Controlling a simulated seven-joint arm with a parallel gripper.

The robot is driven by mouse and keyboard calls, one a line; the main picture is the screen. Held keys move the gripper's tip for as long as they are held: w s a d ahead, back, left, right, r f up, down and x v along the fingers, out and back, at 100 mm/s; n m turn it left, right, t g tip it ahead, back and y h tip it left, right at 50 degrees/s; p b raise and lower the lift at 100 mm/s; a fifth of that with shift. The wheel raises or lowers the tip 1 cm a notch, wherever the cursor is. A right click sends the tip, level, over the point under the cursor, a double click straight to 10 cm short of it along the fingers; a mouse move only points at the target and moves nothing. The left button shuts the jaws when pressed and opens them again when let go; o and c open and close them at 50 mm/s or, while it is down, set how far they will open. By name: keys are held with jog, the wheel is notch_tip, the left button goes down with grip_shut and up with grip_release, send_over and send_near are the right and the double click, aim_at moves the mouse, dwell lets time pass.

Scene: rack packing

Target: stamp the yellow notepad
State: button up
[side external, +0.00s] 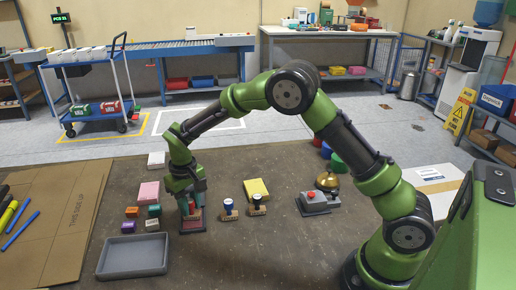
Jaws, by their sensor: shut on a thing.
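The yellow notepad (256,188) lies flat on the brown table, right of my gripper and clear of it. My gripper (191,206) points down and is shut on a stamp (191,216). The stamp is mostly hidden by the fingers. It is at or just above a dark ink pad (194,229) with a reddish surface; I cannot tell whether they touch. A wooden stamp with a blue handle (228,208) stands to the right of my gripper. Another wooden stamp with a dark handle (256,205) stands just in front of the yellow notepad.
A pink notepad (149,191), a white notepad (157,160) and several small coloured blocks (132,212) lie left of my gripper. A grey tray (134,272) is at front left. A grey device with a red button (317,203) and a brass bell (327,181) stand right.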

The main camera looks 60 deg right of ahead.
jog(key=shift+r, duration=3.5)
jog(key=s+d+r+m, duration=0.1)
jog(key=d+r+m, duration=0.1)
jog(key=d, duration=0.9)
jog(key=n, duration=0.2)
send_over(256, 189)
jog(key=shift+f, duration=3.85)
jog(key=shift+s+f, duration=0.1)
jog(key=shift+f, duration=0.5)
